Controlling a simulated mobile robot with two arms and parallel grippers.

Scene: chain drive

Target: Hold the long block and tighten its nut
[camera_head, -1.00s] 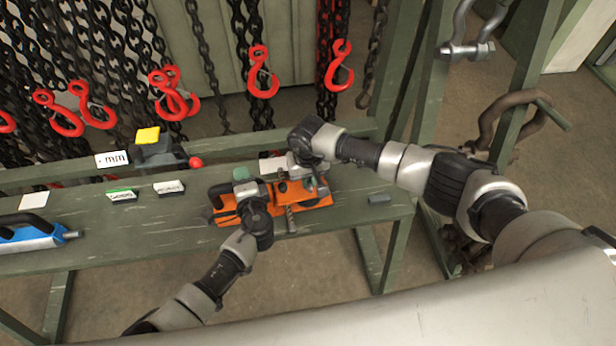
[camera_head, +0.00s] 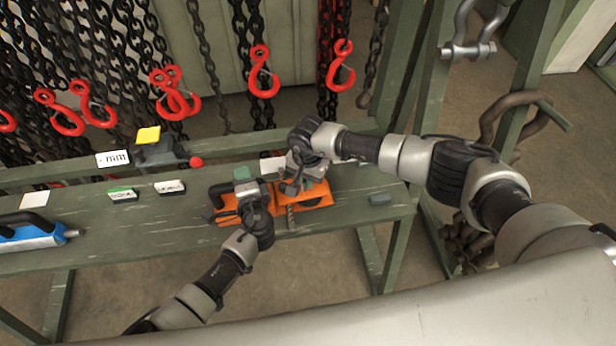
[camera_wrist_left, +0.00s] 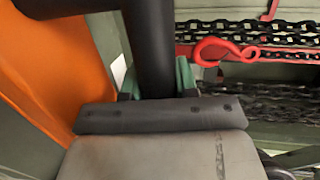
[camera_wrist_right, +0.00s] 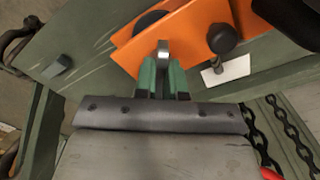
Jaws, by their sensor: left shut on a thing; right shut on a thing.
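An orange block assembly (camera_head: 318,194) lies on the green bench. My left gripper (camera_head: 242,181) is at its left part. In the left wrist view, its green-tipped fingers close around a thick dark bar (camera_wrist_left: 153,40) beside an orange face (camera_wrist_left: 45,70). My right gripper (camera_head: 294,184) is over the right part. In the right wrist view, its green-tipped fingers are shut on a narrow grey metal piece (camera_wrist_right: 163,50) above the orange plates. A dark disc (camera_wrist_right: 150,20) and dark knob (camera_wrist_right: 222,38) are on the orange plates. I cannot make out the nut.
A blue tool (camera_head: 28,236) lies at the bench's left. A dark device with a yellow top (camera_head: 148,135) and small labelled blocks (camera_head: 122,195) stand behind. A small grey block (camera_head: 380,199) lies at right. Chains with red hooks (camera_head: 263,75) hang behind the bench.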

